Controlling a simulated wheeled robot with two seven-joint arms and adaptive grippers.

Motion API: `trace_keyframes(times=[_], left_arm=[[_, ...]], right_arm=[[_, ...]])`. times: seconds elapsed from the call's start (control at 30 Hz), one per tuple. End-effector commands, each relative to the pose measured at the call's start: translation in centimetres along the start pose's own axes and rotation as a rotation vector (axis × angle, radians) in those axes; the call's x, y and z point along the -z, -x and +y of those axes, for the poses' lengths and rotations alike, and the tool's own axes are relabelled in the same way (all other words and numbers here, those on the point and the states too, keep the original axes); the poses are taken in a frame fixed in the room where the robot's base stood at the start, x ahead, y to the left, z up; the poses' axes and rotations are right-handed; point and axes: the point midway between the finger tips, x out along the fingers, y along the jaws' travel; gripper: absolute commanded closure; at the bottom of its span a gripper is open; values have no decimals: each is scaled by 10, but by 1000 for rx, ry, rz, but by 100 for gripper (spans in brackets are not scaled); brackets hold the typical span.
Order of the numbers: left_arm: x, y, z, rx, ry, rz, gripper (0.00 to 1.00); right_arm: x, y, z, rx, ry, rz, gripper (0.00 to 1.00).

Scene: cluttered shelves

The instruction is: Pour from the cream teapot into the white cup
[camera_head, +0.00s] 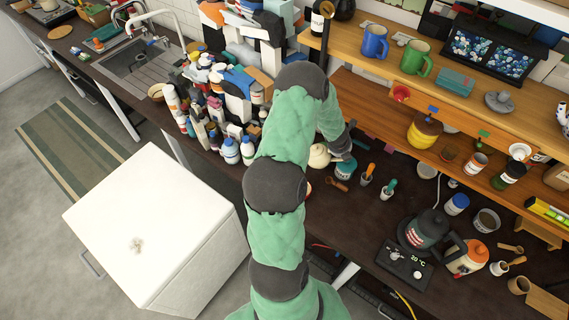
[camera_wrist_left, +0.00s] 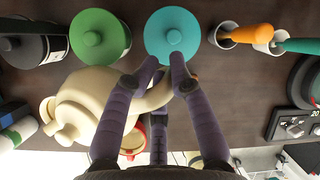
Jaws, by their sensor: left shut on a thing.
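A small white cup (camera_head: 498,268) stands at the counter's far right, and another white cup (camera_head: 519,151) is on the lower shelf; I cannot tell which is meant. My right gripper is not in view.
A teal-lidded jar (camera_wrist_left: 172,36) and a green-lidded jar (camera_wrist_left: 100,37) stand close beyond the teapot. White holders with an orange tool (camera_head: 367,178) and a teal tool (camera_head: 388,190) are to the right. Bottles (camera_head: 230,151) crowd the left. A kettle (camera_head: 428,228) stands farther right.

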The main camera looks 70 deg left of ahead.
Motion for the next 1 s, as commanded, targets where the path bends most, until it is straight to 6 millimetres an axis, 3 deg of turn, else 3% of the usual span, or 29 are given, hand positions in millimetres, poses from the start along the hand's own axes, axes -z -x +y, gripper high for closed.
trace_keyframes(times=[1.0], left_arm=[[-5,9,14,89,37,-6,100]], right_arm=[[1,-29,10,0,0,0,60]])
